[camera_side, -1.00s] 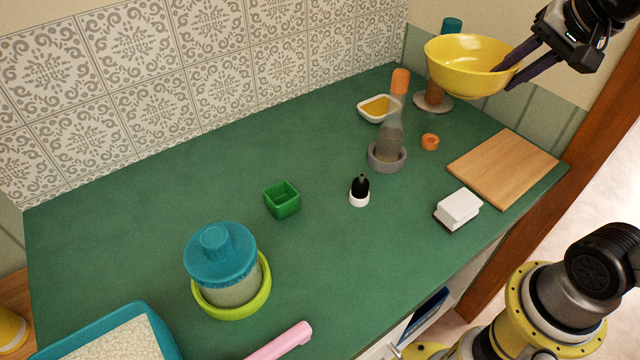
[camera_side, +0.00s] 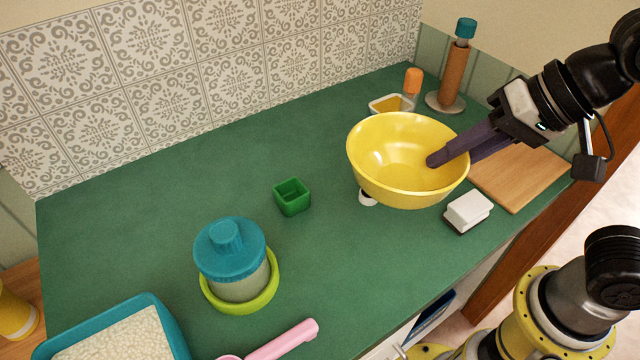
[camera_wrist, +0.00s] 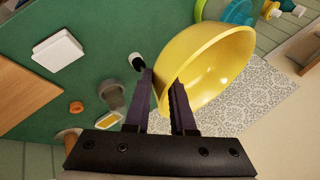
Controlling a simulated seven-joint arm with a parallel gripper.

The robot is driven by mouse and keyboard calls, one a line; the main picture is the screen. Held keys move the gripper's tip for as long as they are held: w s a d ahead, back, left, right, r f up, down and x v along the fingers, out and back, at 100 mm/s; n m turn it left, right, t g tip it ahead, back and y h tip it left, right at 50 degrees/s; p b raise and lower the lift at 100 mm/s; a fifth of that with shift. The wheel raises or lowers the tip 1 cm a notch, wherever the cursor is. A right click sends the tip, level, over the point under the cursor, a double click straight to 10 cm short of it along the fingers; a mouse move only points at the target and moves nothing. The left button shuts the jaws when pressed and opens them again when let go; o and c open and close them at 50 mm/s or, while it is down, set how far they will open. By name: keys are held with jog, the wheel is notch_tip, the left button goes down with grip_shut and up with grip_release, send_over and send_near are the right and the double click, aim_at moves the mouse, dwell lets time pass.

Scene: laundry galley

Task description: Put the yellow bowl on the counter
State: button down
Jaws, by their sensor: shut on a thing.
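The yellow bowl (camera_side: 385,185) is upright in the side view, held above the green counter (camera_side: 140,215). My gripper (camera_side: 440,157) is shut on the bowl's right rim, with one finger inside the bowl. In the wrist view the bowl (camera_wrist: 225,60) fills the upper right and my gripper (camera_wrist: 160,85) has its fingers at the bowl's wall.
A green square cup (camera_side: 292,197), a blue-lidded jar (camera_side: 230,255) in a lime ring, and a white block (camera_side: 468,211) stand around the bowl. A wooden board (camera_side: 520,178) lies right. Bare counter shows left of the green cup and in front of the bowl.

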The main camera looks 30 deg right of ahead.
notch_tip(320, 180, down, 17)
jog(key=shift+f, duration=0.15)
dwell(0.7)
jog(key=c, duration=0.8)
grip_release()
jog(key=shift+f, duration=0.15)
jog(key=shift+o, duration=0.2)
jog(key=shift+v, duration=0.75)
jog(key=v, duration=1)
jog(key=s+d+r+n+h, duration=0.1)
jog(key=d+r+n+h, duration=0.3)
jog(key=d, duration=0.6)
jog(key=shift+d+r+n, duration=0.4)
jog(key=shift+r+n, duration=0.15)
jog(key=shift+n, duration=0.25)
